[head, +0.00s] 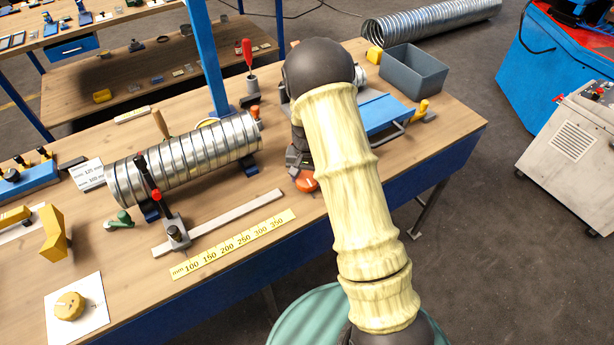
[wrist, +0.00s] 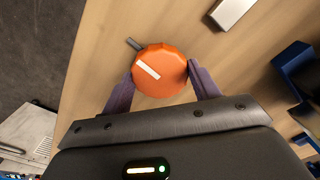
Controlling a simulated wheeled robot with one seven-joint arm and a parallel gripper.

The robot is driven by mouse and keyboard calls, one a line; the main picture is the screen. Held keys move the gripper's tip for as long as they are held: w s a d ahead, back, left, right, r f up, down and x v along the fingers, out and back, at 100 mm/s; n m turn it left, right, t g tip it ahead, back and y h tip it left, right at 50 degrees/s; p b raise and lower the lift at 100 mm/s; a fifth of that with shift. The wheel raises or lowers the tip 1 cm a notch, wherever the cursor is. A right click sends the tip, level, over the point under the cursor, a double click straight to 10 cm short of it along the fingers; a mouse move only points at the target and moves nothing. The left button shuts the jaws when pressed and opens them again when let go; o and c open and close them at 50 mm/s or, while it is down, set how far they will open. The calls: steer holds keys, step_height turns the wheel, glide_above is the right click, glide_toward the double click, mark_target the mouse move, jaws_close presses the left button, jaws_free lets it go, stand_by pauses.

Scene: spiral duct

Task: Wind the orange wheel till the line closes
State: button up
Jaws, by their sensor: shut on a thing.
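The orange wheel (wrist: 160,82) sits between the two purple fingers of my gripper (wrist: 160,74) in the wrist view. The fingers are shut on its opposite sides. A white stripe on its face slants down to the right. A small grey tab (wrist: 135,44) sticks out at its upper left edge. In the head view the wheel (head: 307,182) shows in part at the bench's front side, below my arm, which hides much of my gripper. The ribbed metal spiral duct (head: 187,163) lies on the bench left of it. I cannot make out a gap in any line.
A grey bin (head: 413,72) and blue plate (head: 384,115) are at right. A yellow knob (head: 69,305) sits on a white card at front left.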

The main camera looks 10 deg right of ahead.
mark_target(307, 179)
steer(key=m, duration=0.5)
steer(key=shift+w+r+m+p, duration=0.1)
steer(key=shift+r+m+p, duration=0.05)
steer(key=shift+m+p, duration=0.2)
steer(key=m+p, duration=0.1)
steer(key=m, duration=0.3)
steer(key=shift+m, duration=0.35)
steer(key=o, duration=1)
steer(key=shift+c, duration=0.2)
step_height(307, 179, up, 17)
steer(key=b, duration=0.2)
steer(key=shift+r, duration=0.1)
